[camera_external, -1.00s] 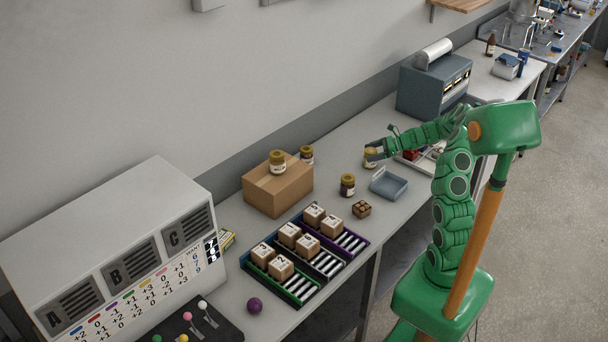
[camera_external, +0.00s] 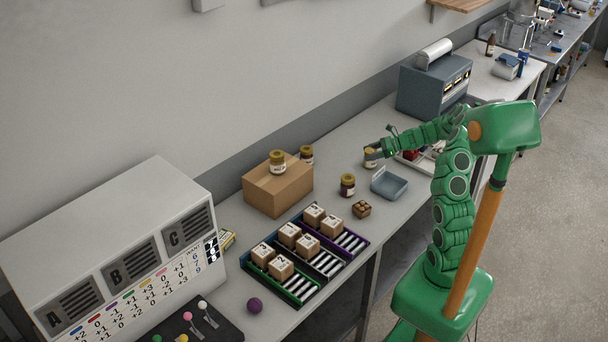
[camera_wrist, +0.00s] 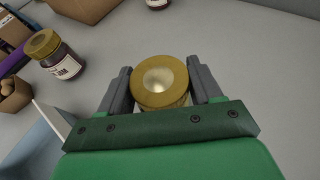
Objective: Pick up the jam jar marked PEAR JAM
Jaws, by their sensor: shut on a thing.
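My gripper (camera_external: 374,152) is shut on a jam jar (camera_external: 370,160) with a gold lid, which stands at or just above the bench near the blue-grey tray. In the wrist view the held jar (camera_wrist: 160,82) is seen from above between my two fingers (camera_wrist: 160,90), so its label is hidden. A second jar (camera_external: 347,186) with dark contents stands on the bench to the left; it also shows in the wrist view (camera_wrist: 58,56), its label too small to read. Another jar (camera_external: 278,163) stands on the cardboard box, and one (camera_external: 307,154) stands behind the box.
The cardboard box (camera_external: 278,190) stands against the back of the bench. A blue-grey tray (camera_external: 389,184) lies right of the second jar. A small brown crate (camera_external: 361,209) and racks of marked cubes (camera_external: 305,258) are nearer. A grey machine (camera_external: 433,85) stands behind my arm.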

